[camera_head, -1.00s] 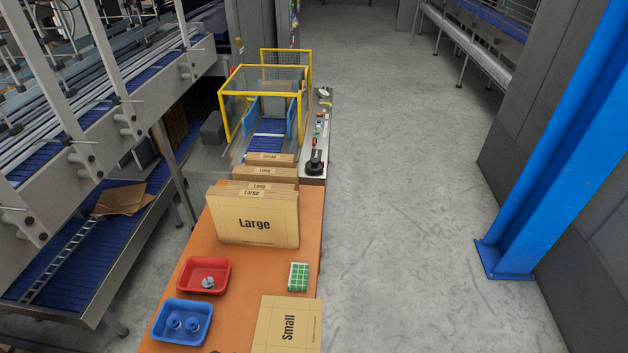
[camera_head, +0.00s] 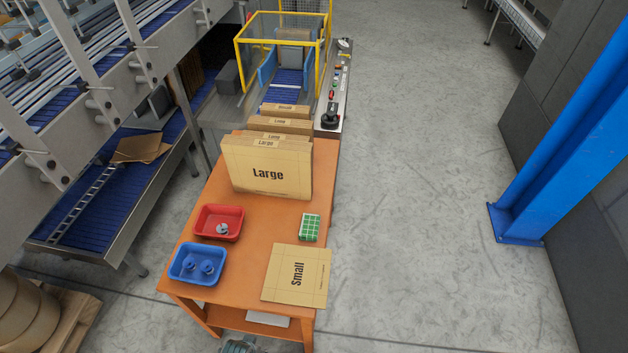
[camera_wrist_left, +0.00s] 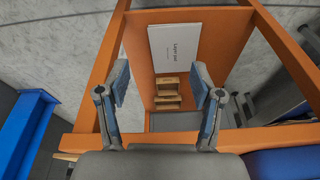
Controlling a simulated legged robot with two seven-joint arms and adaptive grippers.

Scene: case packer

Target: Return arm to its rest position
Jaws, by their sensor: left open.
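My left gripper (camera_wrist_left: 159,82) is open and empty in the left wrist view, its two fingers spread well apart. Between and beyond the fingers is the orange frame of the table (camera_wrist_left: 137,50), with a lower shelf that carries a white printed sheet (camera_wrist_left: 175,47) and small tan pieces (camera_wrist_left: 167,92). Nothing is seen touching the fingers. In the head view a small grey part shows at the bottom edge below the table; I cannot tell whether it is my gripper. My right gripper is in neither view.
The orange table (camera_head: 262,222) holds a red tray (camera_head: 237,229), a blue tray (camera_head: 186,276), a green box (camera_head: 310,228), a flat Small carton (camera_head: 280,272) and upright Large cartons (camera_head: 250,182). A yellow-framed machine (camera_head: 238,70) stands behind. A blue post (camera_head: 560,150) rises at right. Floor between is clear.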

